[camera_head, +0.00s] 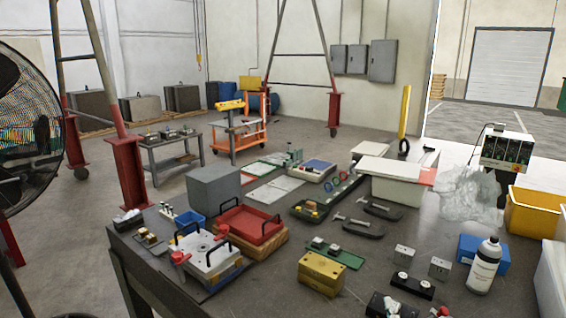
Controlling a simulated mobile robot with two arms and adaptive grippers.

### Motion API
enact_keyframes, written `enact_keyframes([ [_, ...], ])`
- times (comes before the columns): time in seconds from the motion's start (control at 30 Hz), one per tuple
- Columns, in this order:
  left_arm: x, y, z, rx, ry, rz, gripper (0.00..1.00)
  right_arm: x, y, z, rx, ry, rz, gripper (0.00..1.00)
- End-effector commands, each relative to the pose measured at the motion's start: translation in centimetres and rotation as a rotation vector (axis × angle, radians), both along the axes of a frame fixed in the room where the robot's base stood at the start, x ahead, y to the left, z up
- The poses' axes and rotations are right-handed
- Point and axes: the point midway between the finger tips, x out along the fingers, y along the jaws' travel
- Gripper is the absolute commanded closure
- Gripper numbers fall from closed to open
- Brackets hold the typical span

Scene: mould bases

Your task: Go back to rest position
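Neither of my grippers shows in the head view. On the dark workbench (400,240), a pale mould base plate (207,256) with black handles and red clamps sits at the front left. A red tray (249,224) on a wooden base stands just behind it. A brass-coloured block (321,272) is near the front middle, with a green plate (336,252) behind it. Two small grey metal blocks (404,254) stand to the right. Nothing on the bench is seen held.
A white spray bottle (485,266), a blue box (482,252) and a yellow bin (535,212) are at the right. A grey box (214,187) and a white case (393,183) stand at the back. A large fan (25,130) is at the left. Open floor lies beyond the bench.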

Motion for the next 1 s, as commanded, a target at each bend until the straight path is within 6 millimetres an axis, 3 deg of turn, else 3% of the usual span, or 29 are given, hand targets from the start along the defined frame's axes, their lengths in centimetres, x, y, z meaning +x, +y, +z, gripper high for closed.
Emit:
enact_keyframes([
  [0.03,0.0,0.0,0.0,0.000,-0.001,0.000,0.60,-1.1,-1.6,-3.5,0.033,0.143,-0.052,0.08],
  [0.1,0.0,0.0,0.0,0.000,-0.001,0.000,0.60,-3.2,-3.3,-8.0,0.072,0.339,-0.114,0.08],
  [0.2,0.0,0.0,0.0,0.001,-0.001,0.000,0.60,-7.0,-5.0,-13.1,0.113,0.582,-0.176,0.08],
  [0.3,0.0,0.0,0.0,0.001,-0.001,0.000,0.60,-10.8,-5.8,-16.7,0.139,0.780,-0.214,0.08],
  [0.5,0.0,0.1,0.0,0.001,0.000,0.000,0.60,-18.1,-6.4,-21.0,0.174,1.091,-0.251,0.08],
  [0.63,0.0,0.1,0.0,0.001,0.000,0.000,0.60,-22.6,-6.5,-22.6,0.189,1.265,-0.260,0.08],
  [0.87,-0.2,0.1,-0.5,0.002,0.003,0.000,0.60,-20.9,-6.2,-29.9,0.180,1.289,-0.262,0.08],
  [1.0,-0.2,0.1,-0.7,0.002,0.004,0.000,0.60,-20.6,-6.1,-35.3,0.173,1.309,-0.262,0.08],
])
